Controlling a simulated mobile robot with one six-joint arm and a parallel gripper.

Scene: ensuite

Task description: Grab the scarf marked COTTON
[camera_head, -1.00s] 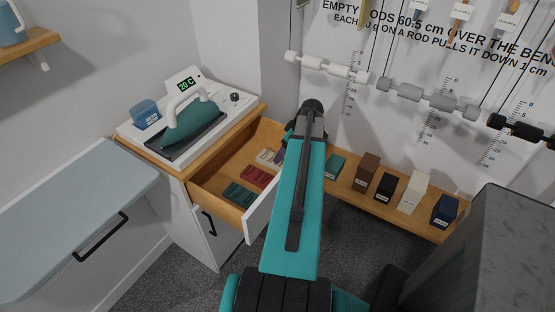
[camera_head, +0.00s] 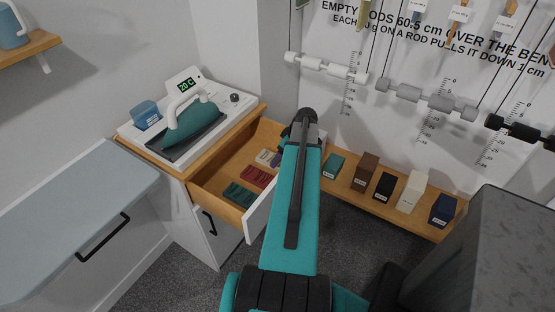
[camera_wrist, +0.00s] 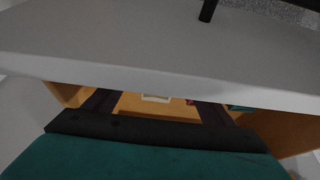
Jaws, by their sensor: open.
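Folded scarves lie in an open wooden drawer (camera_head: 210,194) in the head view: a cream one (camera_head: 267,157), a red one (camera_head: 258,177) and a green one (camera_head: 240,194). Their labels are too small to read, so I cannot tell which is marked COTTON. My gripper is mostly hidden behind my arm at the drawer's far right end in the head view. In the wrist view my gripper (camera_wrist: 155,108) is open, its dark fingers apart. A cream piece (camera_wrist: 155,98) shows between them, with a bit of red (camera_wrist: 190,102) to its right. Nothing is held.
The white drawer front (camera_wrist: 140,70) crosses the wrist view. An iron (camera_head: 190,128) stands on the cabinet above the drawer. A low shelf (camera_head: 335,182) with several coloured blocks lies right of my arm, below hanging rods (camera_head: 430,97). A grey-topped block (camera_head: 510,225) stands at right.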

